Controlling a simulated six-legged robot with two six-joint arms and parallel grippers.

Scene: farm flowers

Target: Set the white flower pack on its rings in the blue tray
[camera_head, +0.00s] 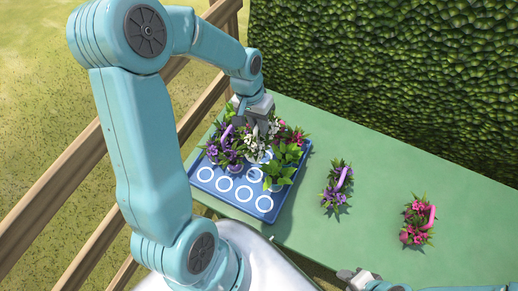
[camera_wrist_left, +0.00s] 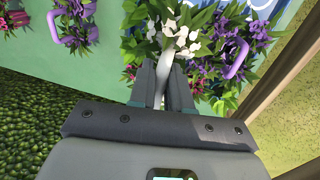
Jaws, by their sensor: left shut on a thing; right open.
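The white flower pack (camera_head: 252,143) is at the middle of the blue tray (camera_head: 273,212), among other packs in the head view. My left gripper (camera_head: 262,120) is above it, shut on its pale handle. In the left wrist view the white blooms (camera_wrist_left: 190,35) and the handle (camera_wrist_left: 178,62) show between the gripper's fingers (camera_wrist_left: 165,85). The pack's base is hidden, so I cannot tell whether it touches the tray. White rings (camera_head: 225,184) show bare in the tray's near part. My right gripper (camera_head: 357,277) is open and empty at the table's near edge.
Beside the white pack in the tray are a purple pack (camera_head: 222,149), green plants (camera_head: 283,163) and pink flowers (camera_head: 297,134). On the green table (camera_head: 376,195) stand another purple pack (camera_head: 338,183) and a pink pack (camera_head: 418,221). A hedge (camera_head: 400,70) borders the far side.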

